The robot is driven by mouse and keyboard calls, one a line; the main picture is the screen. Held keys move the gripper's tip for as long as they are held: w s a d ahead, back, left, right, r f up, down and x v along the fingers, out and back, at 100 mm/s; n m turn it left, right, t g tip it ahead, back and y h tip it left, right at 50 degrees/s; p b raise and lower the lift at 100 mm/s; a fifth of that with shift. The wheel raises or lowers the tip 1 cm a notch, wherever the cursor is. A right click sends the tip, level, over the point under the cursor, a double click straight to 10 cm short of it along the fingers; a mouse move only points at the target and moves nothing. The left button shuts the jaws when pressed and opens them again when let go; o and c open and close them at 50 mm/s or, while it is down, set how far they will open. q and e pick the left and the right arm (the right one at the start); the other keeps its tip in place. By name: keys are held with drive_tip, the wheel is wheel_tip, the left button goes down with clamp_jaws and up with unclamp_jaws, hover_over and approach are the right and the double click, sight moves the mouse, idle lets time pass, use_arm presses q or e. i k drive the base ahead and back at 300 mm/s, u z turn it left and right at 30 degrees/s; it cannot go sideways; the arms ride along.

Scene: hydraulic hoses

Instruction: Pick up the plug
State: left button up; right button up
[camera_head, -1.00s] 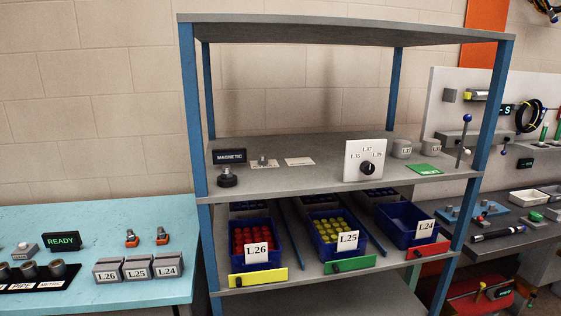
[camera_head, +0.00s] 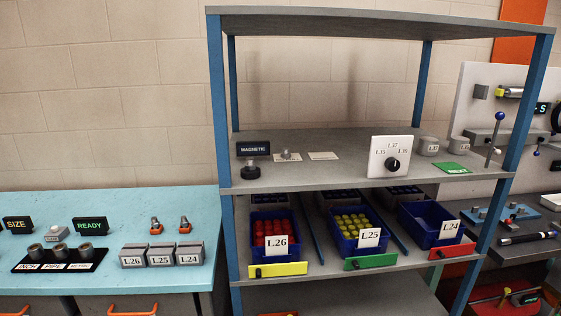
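Several red plugs (camera_head: 271,232) lie in the blue bin labelled L.26 (camera_head: 259,255) on the middle shelf of the rack. Several yellow plugs (camera_head: 355,222) lie in the blue bin labelled L.25 (camera_head: 345,243) to its right. The blue bin labelled L.24 (camera_head: 420,229) further right shows no plugs inside. Which plug the task means cannot be told. Neither of my grippers is in view.
The rack (camera_head: 300,178) has blue posts; its upper shelf holds a MAGNETIC sign (camera_head: 253,149) and a dial panel (camera_head: 390,157). A light blue table (camera_head: 110,209) at left carries grey L.26, L.25 and L.24 blocks (camera_head: 161,254). A grey workbench stands at right.

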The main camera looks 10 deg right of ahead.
sight(250, 165)
drive_tip(key=z, duration=1.8)
drive_tip(key=i, duration=2.2)
drive_tip(key=u, duration=2.7)
drive_tip(key=i, duration=0.25)
drive_tip(key=u, duration=0.15)
